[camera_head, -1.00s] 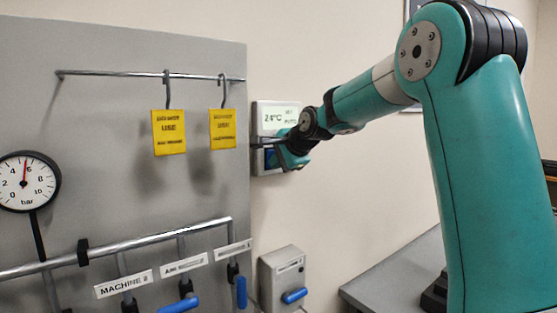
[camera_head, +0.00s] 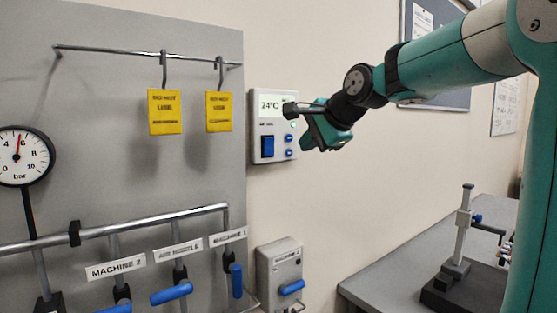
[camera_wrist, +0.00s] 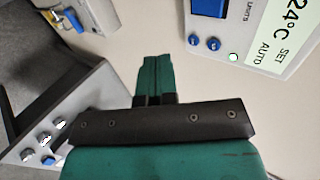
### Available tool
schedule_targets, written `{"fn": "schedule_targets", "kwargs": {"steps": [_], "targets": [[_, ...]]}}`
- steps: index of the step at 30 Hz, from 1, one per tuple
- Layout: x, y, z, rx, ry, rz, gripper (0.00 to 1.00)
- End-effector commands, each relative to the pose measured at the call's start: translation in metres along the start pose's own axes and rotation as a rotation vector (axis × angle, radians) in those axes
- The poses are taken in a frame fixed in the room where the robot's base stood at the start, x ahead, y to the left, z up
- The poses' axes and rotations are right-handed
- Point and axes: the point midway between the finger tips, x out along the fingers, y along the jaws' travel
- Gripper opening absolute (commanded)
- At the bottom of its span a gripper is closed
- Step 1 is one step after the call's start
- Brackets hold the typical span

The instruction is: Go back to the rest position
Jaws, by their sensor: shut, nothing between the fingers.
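My gripper (camera_head: 296,112) is shut and empty. In the head view it stands in the air just in front of and to the right of a white wall controller (camera_head: 263,150), overlapping its right edge in the picture. In the wrist view my gripper's closed green fingers (camera_wrist: 154,78) point away from the camera. The controller (camera_wrist: 290,65) is at the upper right there, with blue buttons, a lit green lamp and a display reading 24°C, SET and AUTO. I cannot tell the exact gap between my gripper and the controller.
A grey panel (camera_head: 100,190) at left carries a gauge (camera_head: 22,156), pipes with blue valve handles, and two yellow tags (camera_head: 165,112) on a rail. A grey switch box (camera_head: 280,270) is below the controller. A grey table (camera_head: 390,265) at right holds a dark-based stand (camera_head: 460,250).

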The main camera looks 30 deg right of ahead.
Motion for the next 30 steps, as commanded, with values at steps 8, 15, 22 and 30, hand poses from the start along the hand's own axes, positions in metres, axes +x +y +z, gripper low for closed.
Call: {"fn": "schedule_targets", "kwargs": {"steps": [8,15,22,30], "targets": [[-0.001,0.004,0.006,-0.021,-0.013,0.010,0.00],[0.021,0.076,0.107,-0.461,-0.245,0.148,0.00],[0.000,0.212,0.225,-1.183,-0.680,0.235,0.00],[-0.045,0.320,0.268,-1.721,-1.065,0.183,0.00]]}}
